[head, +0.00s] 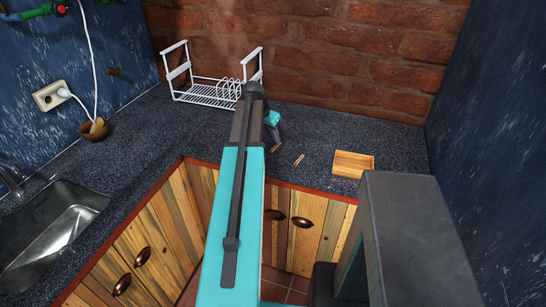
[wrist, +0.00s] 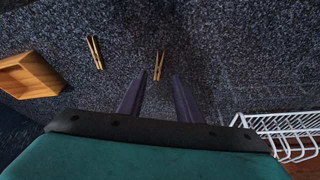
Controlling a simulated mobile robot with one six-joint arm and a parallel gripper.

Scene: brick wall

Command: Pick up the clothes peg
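Two wooden clothes pegs lie on the dark speckled counter. In the wrist view, one clothes peg (wrist: 158,66) lies centred ahead of my gripper (wrist: 159,80), in line with the gap between its fingertips. The other clothes peg (wrist: 94,52) lies to the left, outside the fingers. In the head view, this other peg (head: 299,160) lies between my gripper (head: 275,144) and a wooden tray. My gripper is open, with its two dark fingers apart and nothing held. Whether the fingertips touch the counter is hard to tell. My arm hides part of the counter in the head view.
The shallow wooden tray (head: 353,174) sits to the right; it also shows in the wrist view (wrist: 28,76). A white dish rack (head: 210,93) stands by the brick wall. A brown bowl (head: 94,131) and a sink (head: 48,237) are left. Counter around the pegs is clear.

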